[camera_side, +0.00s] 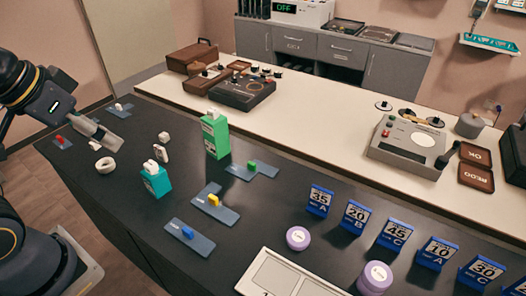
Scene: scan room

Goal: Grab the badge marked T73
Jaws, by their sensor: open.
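I cannot read T73 on anything here, so I cannot tell which thing is that badge. Several flat blue-grey plates lie on the dark table, each with a small coloured piece on it: one with a yellow piece (224,212), one with a blue piece (201,244), one with a green piece (266,170), one with a red piece (63,146) and one with a white piece (123,113). No lettering on them is legible. My gripper (112,138) is at the left, open and empty, above the table near a white ring (105,165).
A green box (215,137) and a teal box (157,182) stand mid-table. Blue number cards (320,201), purple-lidded round tubs (298,238) and a pale tray (253,284) are at front right. A white counter (300,125) behind holds devices.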

